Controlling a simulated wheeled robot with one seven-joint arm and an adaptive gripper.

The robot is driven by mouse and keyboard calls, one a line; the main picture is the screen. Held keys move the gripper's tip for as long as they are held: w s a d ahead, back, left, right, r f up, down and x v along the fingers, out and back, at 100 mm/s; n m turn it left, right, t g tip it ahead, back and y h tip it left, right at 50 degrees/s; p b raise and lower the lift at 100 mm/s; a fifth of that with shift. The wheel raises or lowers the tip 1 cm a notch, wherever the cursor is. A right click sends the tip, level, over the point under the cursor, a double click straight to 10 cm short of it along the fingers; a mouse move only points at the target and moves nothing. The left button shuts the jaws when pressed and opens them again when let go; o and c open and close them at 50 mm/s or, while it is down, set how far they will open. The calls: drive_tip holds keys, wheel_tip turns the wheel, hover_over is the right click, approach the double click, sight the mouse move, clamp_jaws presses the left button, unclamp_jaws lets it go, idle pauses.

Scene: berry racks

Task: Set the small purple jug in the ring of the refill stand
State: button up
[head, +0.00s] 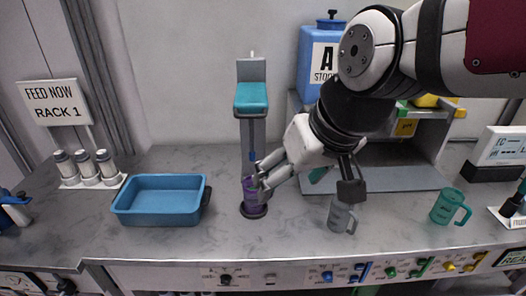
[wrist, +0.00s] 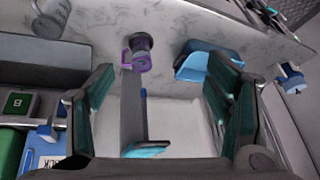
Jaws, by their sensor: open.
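The small purple jug (head: 250,207) stands upright at the foot of the refill stand (head: 252,122), which has a grey post and teal head. A dark round base or ring shows under the jug; my finger partly covers it in the head view. In the wrist view the jug (wrist: 142,44) shows whole with its handle, at the post's (wrist: 131,100) foot. My gripper (head: 304,187) is wide open and empty. Its left finger overlaps the jug in the head view, but the jug lies beyond the fingertips in the wrist view. I cannot tell whether they touch.
A blue tray (head: 160,216) is left of the stand. A grey mug (head: 340,221) stands below my right finger, and a teal mug (head: 444,209) is farther right. A grey shelf (head: 390,179) with a blue stock tank (head: 312,70) stands behind. White shakers (head: 86,170) are far left.

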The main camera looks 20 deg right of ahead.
drive_tip(key=s+d+h, duration=0.1)
drive_tip(key=s+d, duration=0.1)
drive_tip(key=s, duration=0.4)
drive_tip(key=shift+s+r, duration=0.15)
drive_tip(key=shift+r, duration=0.3)
drive_tip(key=shift+c, duration=0.4)
